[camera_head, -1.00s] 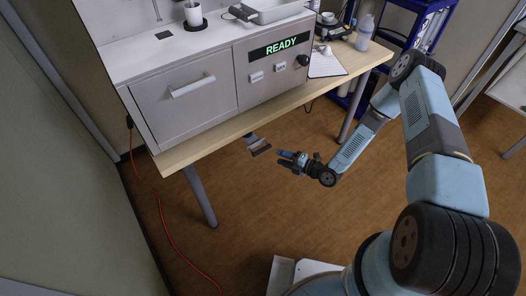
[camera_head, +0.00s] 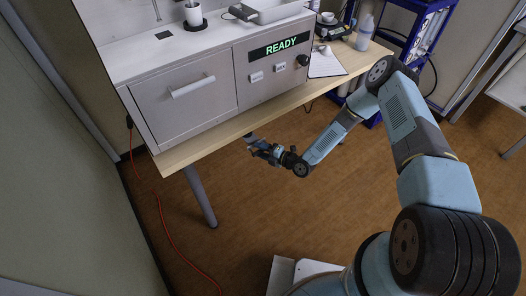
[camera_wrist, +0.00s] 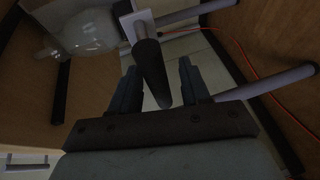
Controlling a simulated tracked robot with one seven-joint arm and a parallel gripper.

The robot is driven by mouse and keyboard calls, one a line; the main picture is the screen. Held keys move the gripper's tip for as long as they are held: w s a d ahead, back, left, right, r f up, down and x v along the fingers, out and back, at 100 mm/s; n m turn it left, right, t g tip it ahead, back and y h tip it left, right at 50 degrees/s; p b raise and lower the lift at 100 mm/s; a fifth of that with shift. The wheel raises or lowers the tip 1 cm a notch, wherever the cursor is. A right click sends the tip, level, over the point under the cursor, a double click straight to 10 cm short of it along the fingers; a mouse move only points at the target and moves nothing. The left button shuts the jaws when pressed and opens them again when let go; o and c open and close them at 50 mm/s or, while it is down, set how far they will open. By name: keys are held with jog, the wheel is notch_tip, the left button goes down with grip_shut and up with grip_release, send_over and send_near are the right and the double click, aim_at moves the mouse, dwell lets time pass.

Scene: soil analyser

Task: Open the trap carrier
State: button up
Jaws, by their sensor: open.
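In the wrist view the trap carrier's dark round handle (camera_wrist: 150,72) points down between my open gripper's (camera_wrist: 158,68) two fingers. The fingers stand apart on either side of it, and I see no clear grip on it. The handle joins a pale bracket (camera_wrist: 138,20). A clear glass trap (camera_wrist: 88,30) is beside the bracket at the upper left. In the head view my gripper (camera_head: 259,148) is just below the bench's front edge. It covers most of the handle there; only a small part of the carrier (camera_head: 250,137) shows.
The wooden bench (camera_head: 235,128) lies above my gripper and carries the grey analyser (camera_head: 185,98), whose display reads READY. A bench leg (camera_head: 200,195) stands to the left. A red cable (camera_head: 168,225) runs down the wall and over the floor. Open floor (camera_head: 265,210) lies below my gripper.

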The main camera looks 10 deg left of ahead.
grip_shut()
dwell(0.3)
